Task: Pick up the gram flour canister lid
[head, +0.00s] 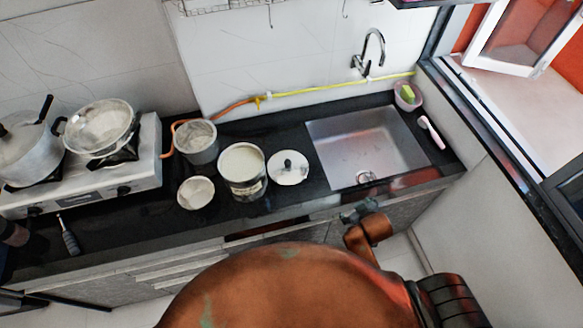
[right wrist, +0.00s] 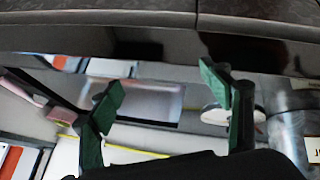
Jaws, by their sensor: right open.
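The lid (head: 288,175) is a white disc with a black knob. It lies flat on the dark counter, just right of the open, labelled canister (head: 243,168). In the right wrist view the lid (right wrist: 214,116) is partly hidden behind a green finger, and the canister (right wrist: 292,128) stands at the right edge. My right gripper (head: 359,211) is at the counter's front edge, right of the lid and apart from it. Its two green fingers (right wrist: 162,80) are spread with nothing between them. My left gripper is not in view.
The sink (head: 365,145) is right of the lid. A grey pot (head: 197,142) and a small bowl (head: 195,192) stand left of the canister. A stove (head: 140,165) with pans is at the far left. Counter in front of the lid is clear.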

